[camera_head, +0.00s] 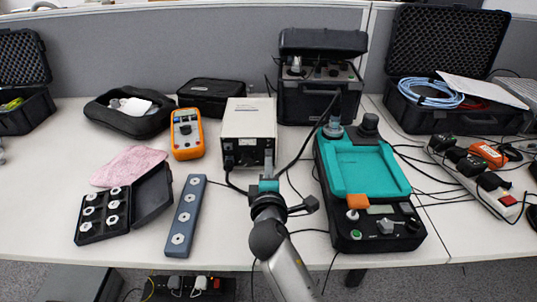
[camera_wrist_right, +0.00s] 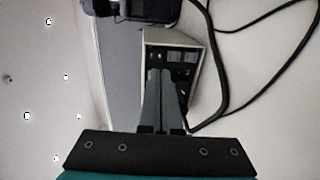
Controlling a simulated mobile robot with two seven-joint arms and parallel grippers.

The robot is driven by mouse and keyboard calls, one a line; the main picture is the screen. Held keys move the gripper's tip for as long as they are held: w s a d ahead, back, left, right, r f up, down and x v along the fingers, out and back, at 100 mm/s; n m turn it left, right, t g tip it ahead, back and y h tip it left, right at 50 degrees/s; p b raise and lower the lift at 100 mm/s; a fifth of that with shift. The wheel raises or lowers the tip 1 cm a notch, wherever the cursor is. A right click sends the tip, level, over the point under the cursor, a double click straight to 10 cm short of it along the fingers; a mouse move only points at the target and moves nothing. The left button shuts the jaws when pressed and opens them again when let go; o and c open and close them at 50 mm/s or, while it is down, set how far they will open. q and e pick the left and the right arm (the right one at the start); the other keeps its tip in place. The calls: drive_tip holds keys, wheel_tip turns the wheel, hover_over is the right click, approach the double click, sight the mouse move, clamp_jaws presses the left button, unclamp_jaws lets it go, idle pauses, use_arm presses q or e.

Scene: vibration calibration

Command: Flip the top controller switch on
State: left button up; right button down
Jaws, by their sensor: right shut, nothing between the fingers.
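The controller (camera_head: 249,118) is a white box with a dark front panel, in the middle of the table in the head view. In the right wrist view its front panel (camera_wrist_right: 175,57) shows small dark switches and sockets; their on or off state is too small to tell. My right gripper (camera_head: 268,160) is shut and empty, its fingers pointing at the lower front of the controller. In the right wrist view the fingertips (camera_wrist_right: 162,72) overlap the panel just below the switches; I cannot tell whether they touch it. My left gripper is not in view.
Black cables run beside the controller and my right gripper. An orange multimeter (camera_head: 187,134) and a grey bar with round fittings (camera_head: 185,216) lie left. A teal-topped device (camera_head: 369,170) stands right. A black case (camera_head: 320,99) is behind. A grey partition (camera_head: 190,50) closes the back.

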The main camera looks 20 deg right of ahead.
sight(268, 146)
drive_tip(key=b+x, duration=0.1)
drive_tip(key=x, duration=0.3)
drive_tip(key=shift+w+d+f, duration=0.1)
drive_tip(key=shift+w, duration=0.25)
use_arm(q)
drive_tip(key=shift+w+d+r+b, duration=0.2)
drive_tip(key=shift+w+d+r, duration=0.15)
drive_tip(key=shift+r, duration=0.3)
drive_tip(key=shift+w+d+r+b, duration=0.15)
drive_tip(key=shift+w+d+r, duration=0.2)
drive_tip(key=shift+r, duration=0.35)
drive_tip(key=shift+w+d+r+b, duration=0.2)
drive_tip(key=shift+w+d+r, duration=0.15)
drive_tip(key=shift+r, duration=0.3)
use_arm(e)
drive_tip(key=shift+x, duration=1.15)
